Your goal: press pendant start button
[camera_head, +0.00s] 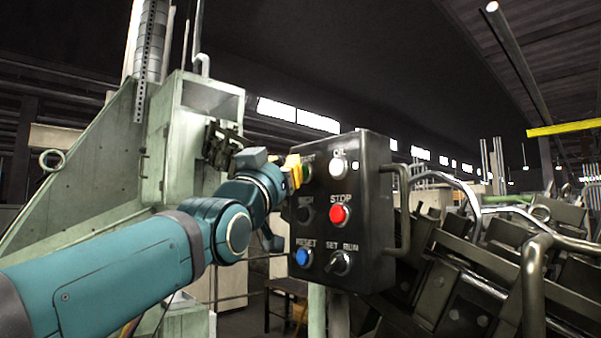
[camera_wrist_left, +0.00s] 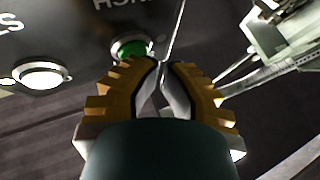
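The dark control pendant (camera_head: 368,225) stands upright in the middle of the head view, its button face turned to the left. The green button (camera_wrist_left: 130,47) shows in the left wrist view, just beyond and slightly left of my left fingertips. In the head view that upper-left corner, under a partly hidden label, is covered by my left gripper (camera_head: 294,172). The yellow fingers of my left gripper (camera_wrist_left: 165,68) come together at the tips and hold nothing. I cannot tell if they touch the button. My right gripper is out of view.
The pendant also has a white button (camera_head: 338,168), a red STOP button (camera_head: 340,215), a blue RESET button (camera_head: 303,257) and a SET/RUN knob (camera_head: 339,263). A side handle (camera_head: 402,210) sticks out on the right. Green machinery (camera_head: 190,150) stands at left, dark metal machinery (camera_head: 470,280) at right.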

